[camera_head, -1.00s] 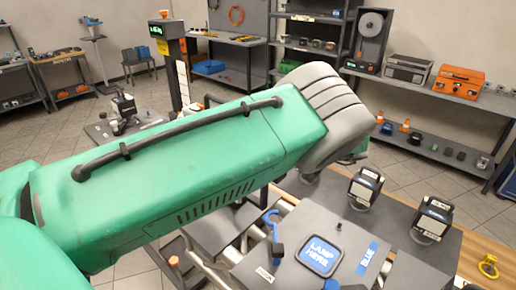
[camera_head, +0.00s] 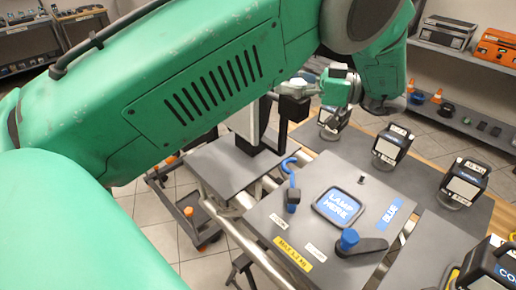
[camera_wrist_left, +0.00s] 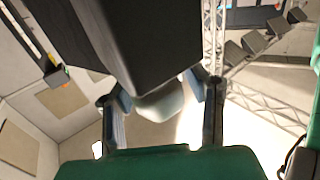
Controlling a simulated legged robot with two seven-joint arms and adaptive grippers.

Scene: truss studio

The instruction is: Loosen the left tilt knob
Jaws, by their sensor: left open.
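My left arm crosses the head view from the left and bends back at the upper right. Its gripper (camera_head: 297,92) is beside a dark upright bracket (camera_head: 285,125) behind the worktop, partly hidden by my arm. In the left wrist view the gripper (camera_wrist_left: 160,102) is open, fingers apart. A pale rounded piece (camera_wrist_left: 160,104) shows between the fingers, under a large dark block (camera_wrist_left: 150,40). I cannot tell whether this piece is the left tilt knob or whether the fingers touch it. No tilt knob shows clearly in the head view. My right gripper is not in view.
The grey worktop holds a "LAMP HERE" pad (camera_head: 338,207), a blue knob (camera_head: 348,239) on a black lever and a blue hook (camera_head: 290,170). Several black lamp units, such as one at the middle right (camera_head: 392,146), stand beyond. A shelf (camera_head: 465,118) runs along the right wall.

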